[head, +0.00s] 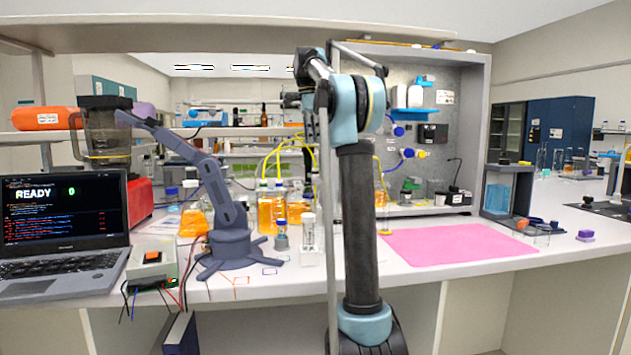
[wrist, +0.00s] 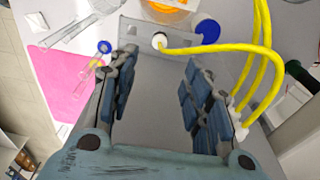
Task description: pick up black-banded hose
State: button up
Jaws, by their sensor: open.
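Yellow hoses (wrist: 215,47) show in the wrist view. One runs from a white-collared fitting (wrist: 160,41) ahead of the fingers and curves over to the right. Others (wrist: 254,60) loop down at the right, outside the right finger. I cannot make out a black band on any of them. In the head view, yellow hoses (head: 289,143) arch above the orange-filled bottles. My gripper (wrist: 158,75) is open and empty, with the fitting and part of one hose beyond its fingertips. In the head view it is mostly hidden behind my arm.
Orange bottles (head: 265,213) stand left of my arm, near a dark blue small robot arm (head: 229,205). A pink mat (head: 459,246) lies clear on the right. A grey panel (head: 450,110) rises behind. A blue cap (wrist: 207,31) is close to the hose.

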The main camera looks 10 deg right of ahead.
jog(key=f, duration=0.6)
jog(key=shift+d+f, duration=0.2)
jog(key=shift+d, duration=0.15)
jog(key=shift+f, duration=2.7)
jog(key=c, duration=0.9)
